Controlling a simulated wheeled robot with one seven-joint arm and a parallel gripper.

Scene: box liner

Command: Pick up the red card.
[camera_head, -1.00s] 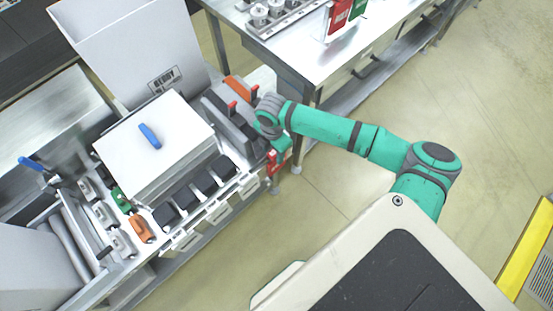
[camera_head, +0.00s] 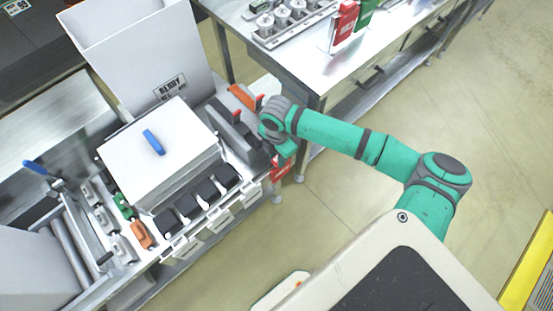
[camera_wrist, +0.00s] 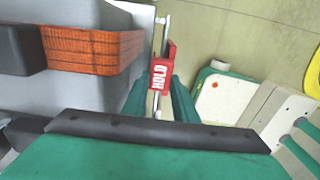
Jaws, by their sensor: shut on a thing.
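The red card (camera_wrist: 160,76), lettered "HOLD", stands between the two green fingers of my gripper (camera_wrist: 160,98) in the wrist view. My gripper is shut on it; the fingers hide part of its lower end. In the head view my gripper (camera_head: 286,150) is beside the right end of the metal bench, and the red card (camera_head: 280,173) shows just below it. Another red card (camera_head: 344,22) stands in a clear holder on the back table, beside a green card (camera_head: 366,14).
The bench holds a white box with a blue handle (camera_head: 153,142), several black blocks (camera_head: 187,206) and a tall grey open carton (camera_head: 140,50). An orange strap (camera_wrist: 92,48) is close left of the card. The floor (camera_head: 330,190) right of the bench is clear.

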